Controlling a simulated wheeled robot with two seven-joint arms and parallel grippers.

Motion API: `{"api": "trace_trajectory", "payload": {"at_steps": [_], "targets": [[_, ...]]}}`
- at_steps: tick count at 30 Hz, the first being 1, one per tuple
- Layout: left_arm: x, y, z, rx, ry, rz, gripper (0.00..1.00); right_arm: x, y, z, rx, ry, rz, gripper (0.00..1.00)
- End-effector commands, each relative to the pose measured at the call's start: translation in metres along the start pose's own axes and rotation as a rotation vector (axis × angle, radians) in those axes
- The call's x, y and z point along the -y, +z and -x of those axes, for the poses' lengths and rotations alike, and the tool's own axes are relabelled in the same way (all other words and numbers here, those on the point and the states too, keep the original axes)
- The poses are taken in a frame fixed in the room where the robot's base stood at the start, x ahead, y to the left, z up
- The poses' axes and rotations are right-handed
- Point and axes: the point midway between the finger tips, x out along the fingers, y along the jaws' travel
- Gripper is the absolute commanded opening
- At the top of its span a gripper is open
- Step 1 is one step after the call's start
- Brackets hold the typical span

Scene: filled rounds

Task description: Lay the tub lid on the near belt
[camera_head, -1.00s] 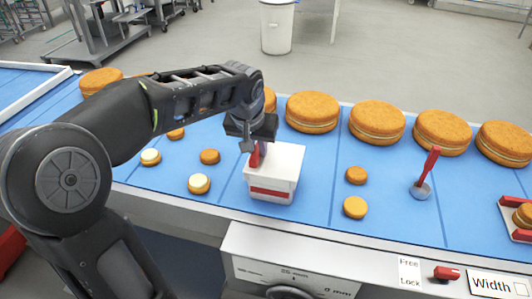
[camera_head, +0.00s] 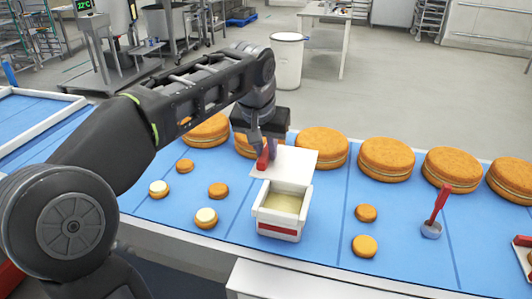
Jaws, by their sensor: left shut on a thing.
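The tub lid (camera_head: 296,164) is a white square plate with a red handle at its left side. My left gripper (camera_head: 264,147) is shut on the lid's red handle and holds the lid up above the back of the tub. The white tub (camera_head: 280,226) with a red band stands on the near blue belt (camera_head: 330,235). Its top is uncovered and a pale cream filling (camera_head: 284,203) shows inside. The lid hides part of a large cake round behind it. My right gripper is not in view.
Large cake rounds (camera_head: 386,158) line the belt's far side. Small rounds (camera_head: 218,190) lie left of the tub, two of them cream-topped, and others (camera_head: 365,246) lie to its right. A red-handled scoop (camera_head: 436,212) stands farther right. Bare belt shows between them.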

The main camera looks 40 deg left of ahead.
Motion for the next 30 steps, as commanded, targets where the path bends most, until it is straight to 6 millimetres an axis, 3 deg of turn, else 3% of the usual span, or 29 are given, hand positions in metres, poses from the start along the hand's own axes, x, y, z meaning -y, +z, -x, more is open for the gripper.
{"api": "trace_trajectory", "payload": {"at_steps": [14,30], "targets": [[0.0,0.0,0.001,0.0,0.0,0.001,0.0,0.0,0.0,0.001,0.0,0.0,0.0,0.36],[0.0,-0.015,0.036,0.001,0.0,0.0,0.0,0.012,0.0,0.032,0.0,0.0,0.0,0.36]]}}
